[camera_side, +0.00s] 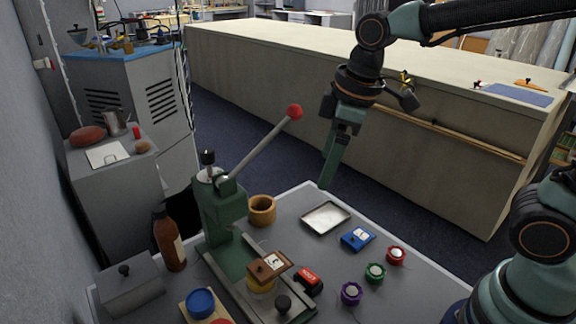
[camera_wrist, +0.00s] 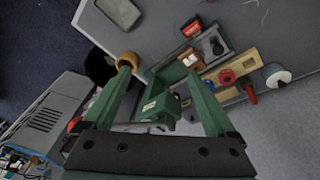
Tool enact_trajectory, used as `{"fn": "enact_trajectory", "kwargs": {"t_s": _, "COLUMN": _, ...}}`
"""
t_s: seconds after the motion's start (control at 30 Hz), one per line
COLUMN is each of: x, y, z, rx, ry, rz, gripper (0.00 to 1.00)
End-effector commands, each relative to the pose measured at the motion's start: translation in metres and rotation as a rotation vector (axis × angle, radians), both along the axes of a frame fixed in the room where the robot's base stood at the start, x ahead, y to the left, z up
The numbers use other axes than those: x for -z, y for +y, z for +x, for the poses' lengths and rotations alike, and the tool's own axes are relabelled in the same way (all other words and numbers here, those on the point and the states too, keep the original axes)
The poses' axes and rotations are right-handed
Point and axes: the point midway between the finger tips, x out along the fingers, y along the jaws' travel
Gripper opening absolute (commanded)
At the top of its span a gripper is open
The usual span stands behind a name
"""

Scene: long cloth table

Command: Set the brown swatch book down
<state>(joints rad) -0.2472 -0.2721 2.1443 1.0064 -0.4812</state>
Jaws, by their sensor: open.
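The brown swatch book (camera_side: 268,265) lies on top of a yellow round piece (camera_side: 262,285) at the green press, with a small white label facing up. It also shows in the wrist view (camera_wrist: 190,61), just beyond the right fingertip. My gripper (camera_side: 327,180) is open and empty. It hangs in the air, fingers pointing down, above the far side of the grey worktable (camera_side: 335,288) and apart from the book. In the wrist view its two fingers (camera_wrist: 158,74) are spread wide with nothing between them touching.
The green lever press (camera_side: 222,215) stands tall left of the book, its red-knobbed handle (camera_side: 294,112) rising toward my gripper. A wooden ring (camera_side: 262,210), a metal tray (camera_side: 325,217), a blue book (camera_side: 357,239) and a red block (camera_side: 308,281) stand nearby.

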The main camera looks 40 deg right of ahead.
Motion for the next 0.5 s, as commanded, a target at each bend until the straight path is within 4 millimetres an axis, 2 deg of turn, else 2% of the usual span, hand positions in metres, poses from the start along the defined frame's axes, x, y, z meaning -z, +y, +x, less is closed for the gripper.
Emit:
{"fn": "enact_trajectory", "kwargs": {"t_s": 0.03, "x": -0.005, "y": -0.018, "z": -0.008, "rx": 0.113, "ry": -0.037, "rz": 0.029, "gripper": 0.91}}
{"fn": "enact_trajectory", "kwargs": {"t_s": 0.2, "x": -0.009, "y": -0.058, "z": -0.031, "rx": 0.438, "ry": -0.129, "rz": 0.121, "gripper": 0.91}}
{"fn": "enact_trajectory", "kwargs": {"t_s": 0.33, "x": -0.007, "y": -0.076, "z": -0.044, "rx": 0.602, "ry": -0.178, "rz": 0.174, "gripper": 0.91}}
{"fn": "enact_trajectory", "kwargs": {"t_s": 0.5, "x": -0.005, "y": -0.085, "z": -0.050, "rx": 0.692, "ry": -0.203, "rz": 0.206, "gripper": 0.91}}
